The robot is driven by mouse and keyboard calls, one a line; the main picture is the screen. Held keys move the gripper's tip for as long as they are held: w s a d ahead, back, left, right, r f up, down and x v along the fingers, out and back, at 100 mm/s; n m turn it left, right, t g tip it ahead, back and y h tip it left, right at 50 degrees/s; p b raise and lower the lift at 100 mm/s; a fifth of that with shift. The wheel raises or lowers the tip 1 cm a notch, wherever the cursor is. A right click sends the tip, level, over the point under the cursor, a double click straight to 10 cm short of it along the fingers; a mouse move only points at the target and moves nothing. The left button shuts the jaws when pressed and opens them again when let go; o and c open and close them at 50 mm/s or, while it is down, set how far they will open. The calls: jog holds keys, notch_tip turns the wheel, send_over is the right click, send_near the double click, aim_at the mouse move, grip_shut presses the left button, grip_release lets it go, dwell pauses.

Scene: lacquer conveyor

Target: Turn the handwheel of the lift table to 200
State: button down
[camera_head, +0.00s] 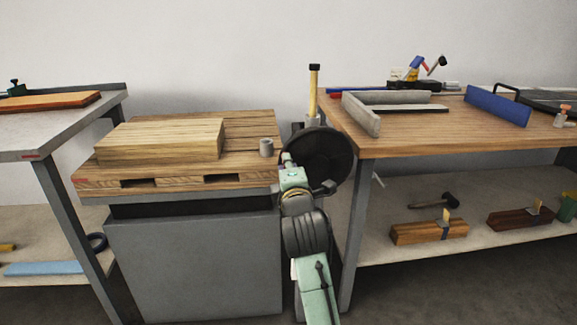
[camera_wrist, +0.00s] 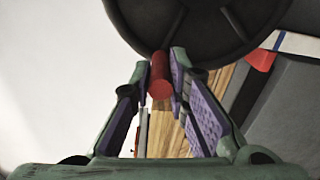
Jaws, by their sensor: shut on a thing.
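The handwheel (camera_head: 330,152) is a dark round disc at the right side of the lift table (camera_head: 195,260), a grey body with a wooden top. The wheel fills the top of the wrist view (camera_wrist: 190,18). Its red handle (camera_wrist: 159,86) points toward the wrist camera. My gripper (camera_wrist: 162,62) is shut on this red handle, with one finger on each side. In the head view my wrist overlaps the wheel's lower left and the fingers are hard to make out. A yellow post (camera_head: 314,92) with a black cap stands behind the wheel. No number is readable.
A workbench (camera_head: 450,140) stands close on the right, and another bench (camera_head: 50,138) on the left. My arm is in the narrow gap by the right bench.

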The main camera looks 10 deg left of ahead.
jog(key=shift+a+f, duration=0.1)
jog(key=shift+a, duration=0.05)
jog(key=c, duration=1.5)
grip_release()
jog(key=shift+c, duration=0.2)
jog(key=v, duration=0.7)
jog(key=shift+s, duration=0.25)
